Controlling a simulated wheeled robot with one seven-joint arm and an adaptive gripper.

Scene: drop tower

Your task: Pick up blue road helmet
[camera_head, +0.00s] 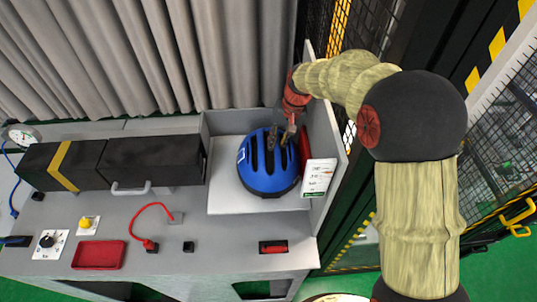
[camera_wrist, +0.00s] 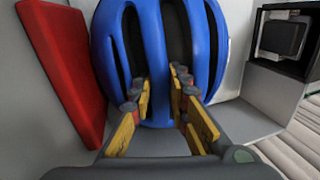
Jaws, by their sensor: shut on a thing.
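The blue road helmet (camera_head: 268,178) with dark vents sits in a grey open bay at the back right of the bench. It fills the upper middle of the wrist view (camera_wrist: 160,70). My gripper (camera_head: 287,137) reaches it from the upper right. In the wrist view my gripper's fingers (camera_wrist: 158,95) are at the helmet's vents, one on each side of a blue rib, shut on it. The fingertips are partly hidden in the dark vents. The helmet appears to rest on the bay floor; whether it is lifted at all I cannot tell.
Grey walls (camera_head: 329,160) enclose the bay, with a white label card (camera_head: 318,177) at its right. A red panel (camera_wrist: 65,65) stands beside the helmet. A black box (camera_head: 155,160) lies to the left. A red tray (camera_head: 98,255) is at the front left. A mesh fence is at right.

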